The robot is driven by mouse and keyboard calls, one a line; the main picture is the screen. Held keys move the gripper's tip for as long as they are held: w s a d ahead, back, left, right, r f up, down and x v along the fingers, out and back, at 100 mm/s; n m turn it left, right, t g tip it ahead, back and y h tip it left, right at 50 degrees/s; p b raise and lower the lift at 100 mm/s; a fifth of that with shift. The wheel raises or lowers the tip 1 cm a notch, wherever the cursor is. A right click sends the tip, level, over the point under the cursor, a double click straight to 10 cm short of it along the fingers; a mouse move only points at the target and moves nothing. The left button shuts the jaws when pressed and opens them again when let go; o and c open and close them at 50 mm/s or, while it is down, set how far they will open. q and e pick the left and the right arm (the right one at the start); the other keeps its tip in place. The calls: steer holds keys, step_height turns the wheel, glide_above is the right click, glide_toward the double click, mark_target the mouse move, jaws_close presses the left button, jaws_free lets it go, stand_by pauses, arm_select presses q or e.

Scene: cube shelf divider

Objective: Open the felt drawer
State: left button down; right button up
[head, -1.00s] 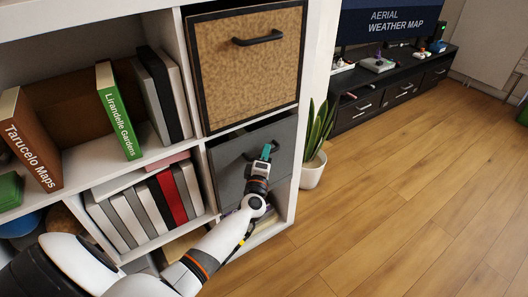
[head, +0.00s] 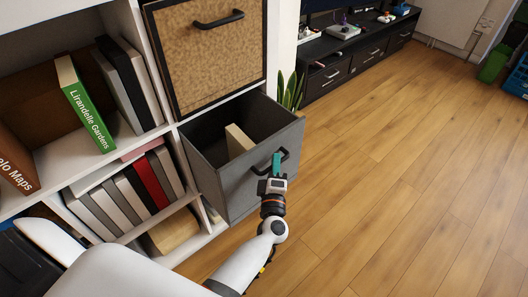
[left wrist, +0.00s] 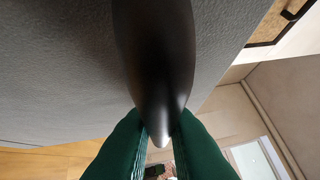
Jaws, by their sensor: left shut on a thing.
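The grey felt drawer (head: 262,168) is pulled well out of the lower right cube of the shelf. Its inside shows, with a beige block-like object (head: 239,141) in it. My left gripper (head: 276,164) is shut on the drawer's dark handle (head: 258,168) at the front face. In the left wrist view the green fingers (left wrist: 158,145) close on both sides of the black handle (left wrist: 155,60), with the grey felt front (left wrist: 60,70) behind it. My right gripper is not in view.
The cork drawer (head: 207,48) above is shut. Books, among them a green one (head: 86,105), stand in the shelf (head: 125,150) at the left. A potted plant (head: 291,92) is behind the drawer. The wooden floor (head: 400,180) at the right is clear.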

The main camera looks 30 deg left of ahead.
arm_select(q)
steer(key=shift+s+d+f, duration=0.1)
steer(key=shift+s+d, duration=0.2)
steer(key=shift+d, duration=0.4)
steer(key=shift+s+d+r, duration=0.1)
steer(key=shift+s+d, duration=0.2)
steer(key=shift+d, duration=0.4)
steer(key=shift+s+d+f, duration=0.1)
steer(key=shift+s+d, duration=0.2)
steer(key=shift+d, duration=0.4)
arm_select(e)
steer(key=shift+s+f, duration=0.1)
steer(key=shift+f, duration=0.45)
arm_select(q)
steer(key=c, duration=1.5)
jaws_free()
steer(key=shift+o, duration=0.2)
steer(key=r+v, duration=0.1)
steer(key=v, duration=0.6)
steer(key=shift+s+f, duration=0.2)
steer(key=shift+f, duration=0.35)
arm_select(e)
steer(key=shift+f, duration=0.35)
